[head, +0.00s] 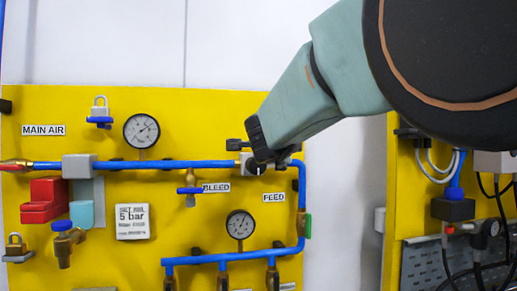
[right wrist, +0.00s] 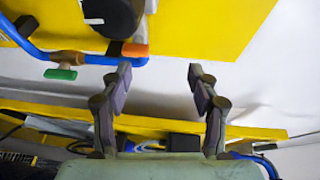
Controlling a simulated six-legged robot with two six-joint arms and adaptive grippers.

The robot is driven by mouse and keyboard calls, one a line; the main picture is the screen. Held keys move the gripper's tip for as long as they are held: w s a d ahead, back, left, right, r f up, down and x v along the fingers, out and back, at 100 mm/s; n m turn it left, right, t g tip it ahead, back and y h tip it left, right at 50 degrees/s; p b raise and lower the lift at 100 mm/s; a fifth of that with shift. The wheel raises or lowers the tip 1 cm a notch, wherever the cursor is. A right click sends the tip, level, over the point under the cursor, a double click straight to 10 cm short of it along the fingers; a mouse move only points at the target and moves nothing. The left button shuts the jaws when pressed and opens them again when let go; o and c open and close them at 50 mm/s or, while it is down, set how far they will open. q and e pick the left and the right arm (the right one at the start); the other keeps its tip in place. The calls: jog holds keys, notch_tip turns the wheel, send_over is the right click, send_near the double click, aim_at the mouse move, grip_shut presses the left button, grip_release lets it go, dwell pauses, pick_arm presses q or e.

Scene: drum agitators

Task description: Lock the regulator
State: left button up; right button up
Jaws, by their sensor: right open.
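The regulator shows as a grey block with black parts (head: 247,166) on the blue pipe, partly hidden behind my right arm in the head view. In the right wrist view a round black knob (right wrist: 108,16), which looks like the regulator's, sits at the top, with an orange piece (right wrist: 135,50) below it. My right gripper (right wrist: 159,70) is open, with nothing between its fingers. The knob lies beyond and left of the fingertips, apart from them in the picture. In the head view the right fingers are not clearly visible. My left gripper is in neither view.
A green handle (head: 308,226) sits on the right pipe. White wall (head: 345,215) separates it from another board.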

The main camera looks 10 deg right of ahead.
jog(key=v, duration=0.4)
jog(key=s+d+f+n+g+y+b, duration=0.15)
jog(key=f+n, duration=0.45)
jog(key=f, duration=0.9)
jog(key=s+d+f+n+g+b, duration=0.1)
jog(key=s+d+f+n+b, duration=0.3)
jog(key=f, duration=1.1)
jog(key=s+d+f+n+g+y, duration=0.15)
jog(key=f+n, duration=0.55)
jog(key=f, duration=0.7)
jog(key=s+a+f+n+g+y+b, duration=0.1)
jog(key=s+f+n+g+b, duration=0.15)
jog(key=s+f, duration=0.9)
jog(key=s+f+n+g+y+b, duration=0.1)
jog(key=s+f+n+g+b, duration=0.2)
jog(key=s+f, duration=0.8)
pick_arm(q)
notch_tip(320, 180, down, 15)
jog(key=b, duration=0.4)
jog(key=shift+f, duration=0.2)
pick_arm(e)
jog(key=s+a+f+g+y, duration=0.1)
jog(key=s+f+g, duration=0.5)
jog(key=s+f, duration=0.9)
jog(key=shift+s+f+m, duration=0.4)
jog(key=shift+s+m, duration=0.05)
jog(key=shift+s, duration=0.45)
